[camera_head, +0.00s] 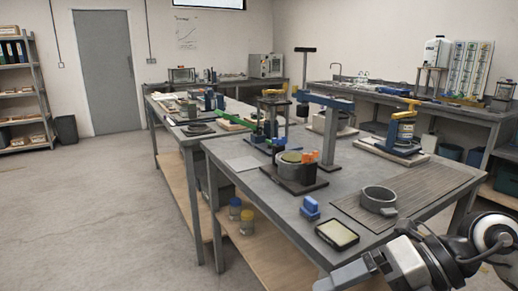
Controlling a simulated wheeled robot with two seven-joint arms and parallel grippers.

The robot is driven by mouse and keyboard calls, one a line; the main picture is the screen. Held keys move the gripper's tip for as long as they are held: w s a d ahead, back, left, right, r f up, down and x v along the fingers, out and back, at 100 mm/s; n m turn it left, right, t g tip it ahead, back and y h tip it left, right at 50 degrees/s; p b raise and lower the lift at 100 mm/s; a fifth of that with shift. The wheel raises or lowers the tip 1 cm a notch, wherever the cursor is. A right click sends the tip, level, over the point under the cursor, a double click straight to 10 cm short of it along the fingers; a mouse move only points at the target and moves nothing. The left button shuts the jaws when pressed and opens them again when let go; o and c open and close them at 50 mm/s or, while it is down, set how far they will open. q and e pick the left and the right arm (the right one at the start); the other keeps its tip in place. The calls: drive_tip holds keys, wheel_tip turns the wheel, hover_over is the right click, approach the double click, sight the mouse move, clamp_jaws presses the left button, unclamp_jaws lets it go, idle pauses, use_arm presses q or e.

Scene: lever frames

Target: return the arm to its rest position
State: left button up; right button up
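My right arm comes in at the lower right, in front of the near table's right front corner. Its grey gripper (350,274) is low at the bottom edge of the view, apart from the objects on the table top. The picture does not show clearly whether its fingers are open or shut. I see nothing held in it. My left arm and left gripper are not in view.
The near table (405,184) holds a grey ring (378,200), a blue block (310,208), a framed pad (337,235) and lever frames, one with a blue beam (325,101). Open floor (90,225) lies to the left. Shelves (22,95) stand far left.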

drive_tip(key=a+r+m+t+y, duration=0.3)
drive_tip(key=a+r+m+y, duration=0.25)
drive_tip(key=y, duration=0.35)
drive_tip(key=w+d+f+m+t+h+p, duration=0.1)
drive_tip(key=w+d+f+m+t+h, duration=0.15)
drive_tip(key=f+m+t+h, duration=0.6)
drive_tip(key=w+d+f+m+t+h+p, duration=0.1)
drive_tip(key=w+d+f+m+t+h, duration=0.15)
drive_tip(key=m+t, duration=0.7)
drive_tip(key=s+f+m+g+h, duration=0.2)
drive_tip(key=s+f+m+g, duration=0.3)
drive_tip(key=f, duration=0.3)
drive_tip(key=s+f+m+g+h, duration=0.3)
drive_tip(key=s+f+m+g, duration=0.2)
drive_tip(key=f, duration=0.4)
drive_tip(key=shift+s+d+f+m+g, duration=0.15)
drive_tip(key=shift+s+f+m+g, duration=0.15)
drive_tip(key=shift+m+g, duration=0.3)
